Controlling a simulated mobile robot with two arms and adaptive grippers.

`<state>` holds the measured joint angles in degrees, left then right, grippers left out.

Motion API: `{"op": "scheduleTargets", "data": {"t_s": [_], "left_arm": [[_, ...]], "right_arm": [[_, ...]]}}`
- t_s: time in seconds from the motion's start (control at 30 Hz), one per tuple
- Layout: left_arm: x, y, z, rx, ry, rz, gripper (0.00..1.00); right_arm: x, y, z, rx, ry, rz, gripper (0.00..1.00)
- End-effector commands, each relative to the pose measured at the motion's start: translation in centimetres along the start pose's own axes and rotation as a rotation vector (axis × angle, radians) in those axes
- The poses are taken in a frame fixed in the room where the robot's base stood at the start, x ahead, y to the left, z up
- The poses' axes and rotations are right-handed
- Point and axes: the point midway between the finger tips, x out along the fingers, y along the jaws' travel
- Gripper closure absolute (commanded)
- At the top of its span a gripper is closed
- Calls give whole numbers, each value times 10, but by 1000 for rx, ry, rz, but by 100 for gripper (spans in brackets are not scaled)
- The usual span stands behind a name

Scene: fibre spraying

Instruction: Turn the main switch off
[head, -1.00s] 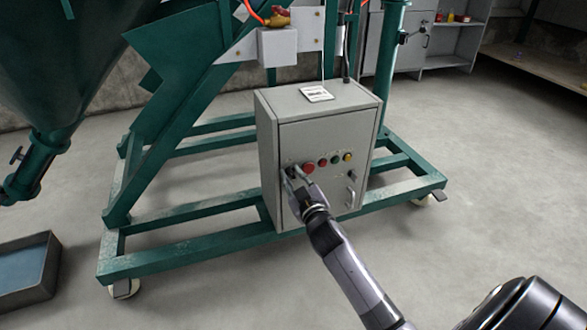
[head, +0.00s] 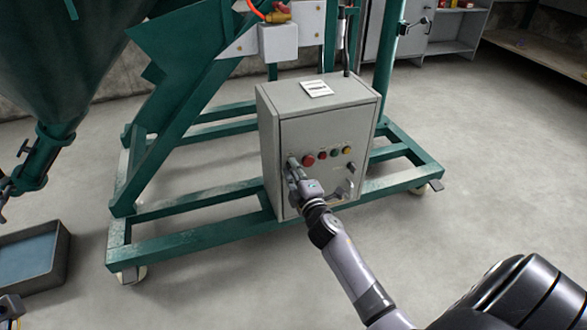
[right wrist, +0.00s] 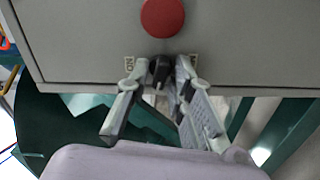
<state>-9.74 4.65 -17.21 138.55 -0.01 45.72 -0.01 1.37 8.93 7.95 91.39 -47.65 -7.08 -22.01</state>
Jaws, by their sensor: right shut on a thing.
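The main switch is a small black knob (right wrist: 160,72) on the grey control box (head: 345,120), below a red mushroom button (right wrist: 163,16). In the right wrist view an ON label (right wrist: 128,65) sits left of the knob; a label on its right is partly hidden. My right gripper (right wrist: 161,76) has a finger on each side of the knob and is shut on it. In the head view the right gripper (head: 294,168) covers the knob at the box's left front.
The box front also carries the red button (head: 308,160), smaller coloured buttons and a handle (head: 351,167). The box stands on a green wheeled frame (head: 190,241). A green hopper (head: 60,60) and a grey tray (head: 60,262) are at left. The floor at right is clear.

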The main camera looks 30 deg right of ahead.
Motion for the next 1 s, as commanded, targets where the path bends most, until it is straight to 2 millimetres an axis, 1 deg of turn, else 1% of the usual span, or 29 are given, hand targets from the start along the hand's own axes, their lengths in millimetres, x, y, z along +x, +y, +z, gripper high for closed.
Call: {"op": "scheduleTargets", "data": {"t_s": [0.2,0.4,0.97,1.0], "left_arm": [[0,0,-1,-1,0,-1,41],[0,0,0,-1,-2,-2,41],[-2,0,0,-1,-9,0,41],[-2,0,0,-1,-9,0,41]], "right_arm": [[0,-2,-2,-128,3,-2,100],[0,-2,-2,-194,4,-3,100],[-1,-3,-2,-224,4,-3,100],[-1,-3,-2,-223,4,-3,78]]}}
